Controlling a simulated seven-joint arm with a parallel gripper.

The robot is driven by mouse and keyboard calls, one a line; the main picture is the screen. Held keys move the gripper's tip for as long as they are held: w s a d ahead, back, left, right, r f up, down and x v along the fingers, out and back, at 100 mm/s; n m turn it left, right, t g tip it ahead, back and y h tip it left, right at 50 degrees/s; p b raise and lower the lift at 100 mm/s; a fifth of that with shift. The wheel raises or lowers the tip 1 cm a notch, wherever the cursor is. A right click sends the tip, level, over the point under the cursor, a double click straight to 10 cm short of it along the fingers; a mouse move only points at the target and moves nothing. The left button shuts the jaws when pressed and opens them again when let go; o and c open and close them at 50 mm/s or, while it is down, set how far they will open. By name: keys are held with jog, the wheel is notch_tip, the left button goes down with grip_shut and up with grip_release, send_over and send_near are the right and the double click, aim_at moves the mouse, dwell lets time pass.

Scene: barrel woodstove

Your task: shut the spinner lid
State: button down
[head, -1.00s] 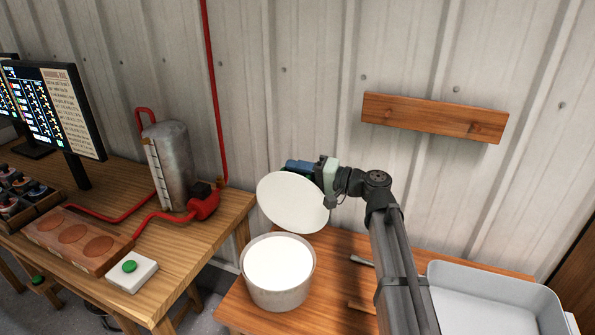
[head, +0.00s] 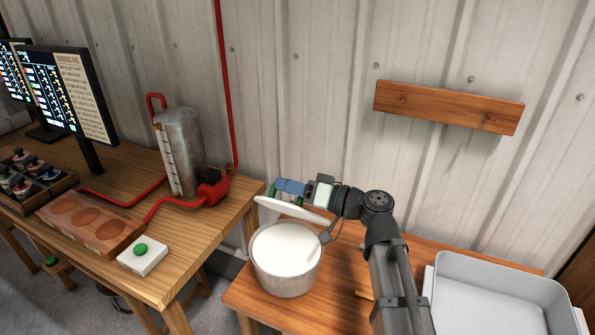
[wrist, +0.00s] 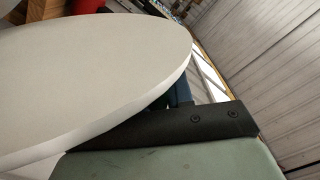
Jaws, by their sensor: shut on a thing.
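The white round spinner lid (head: 285,207) is tilted low over the back of the round grey spinner tub (head: 284,281), its rear side higher than a level lid. The tub's pale top still shows in front of it. My gripper (head: 302,190) is at the lid's back right edge and is shut on the lid. In the wrist view the lid (wrist: 90,75) fills the left, with its rim against the dark finger. The far finger is mostly hidden behind the lid.
A white tray (head: 435,300) stands right of my arm on the wooden table (head: 243,290). A workbench on the left holds a metal tank (head: 180,150), a red pump (head: 212,188) and a green button box (head: 142,257). A corrugated wall with a wooden board (head: 448,107) stands behind.

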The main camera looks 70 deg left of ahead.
jog(key=s+d+f+n, duration=0.2)
jog(key=f+n, duration=0.1)
jog(key=s+d+f+n, duration=0.2)
jog(key=f+n, duration=0.1)
jog(key=f, duration=0.1)
jog(key=s+d+f+n, duration=0.2)
jog(key=f+n, duration=0.1)
jog(key=shift+s+d+f, duration=0.25)
jog(key=shift+d+f, duration=0.05)
jog(key=shift+s+d+f, duration=0.15)
jog(key=shift+s+f, duration=0.05)
jog(key=shift+f, duration=0.7)
jog(key=c, duration=1.1)
grip_release()
jog(key=shift+d, duration=0.1)
jog(key=v, duration=1.3)
jog(key=shift+w+d, duration=0.25)
jog(key=shift+r, duration=0.1)
